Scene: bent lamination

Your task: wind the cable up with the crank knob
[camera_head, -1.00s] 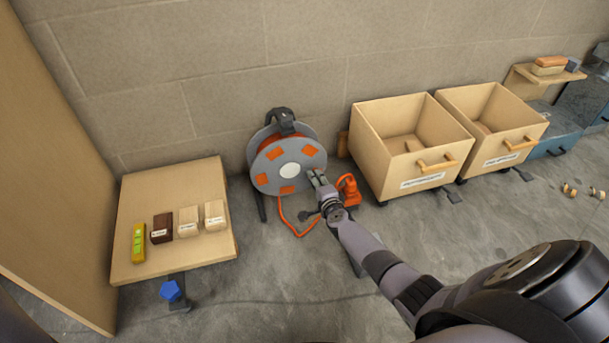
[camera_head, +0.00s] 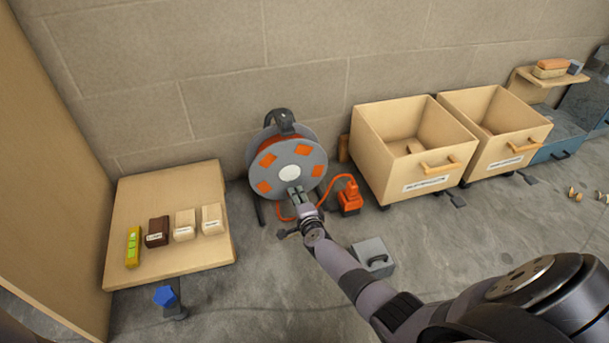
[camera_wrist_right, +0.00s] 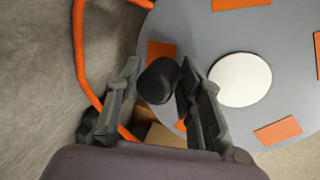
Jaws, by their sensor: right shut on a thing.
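The cable reel (camera_head: 307,164) is a grey disc with orange patches and a white hub, standing upright against the wall. It also fills the right of the right wrist view (camera_wrist_right: 285,85). My right gripper (camera_head: 296,192) is at the lower part of the disc, below the hub. In the wrist view its fingers (camera_wrist_right: 160,100) are on both sides of the black crank knob (camera_wrist_right: 158,80), shut on it. The orange cable (camera_head: 331,187) loops from the reel to an orange socket block (camera_head: 350,198) on the floor. The left gripper is not in view.
Two wooden bins (camera_head: 365,145) stand right of the reel. A low wooden table (camera_head: 165,195) with several small blocks and a yellow level (camera_head: 133,246) is at the left. A grey box (camera_head: 372,258) lies on the floor beside my right arm.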

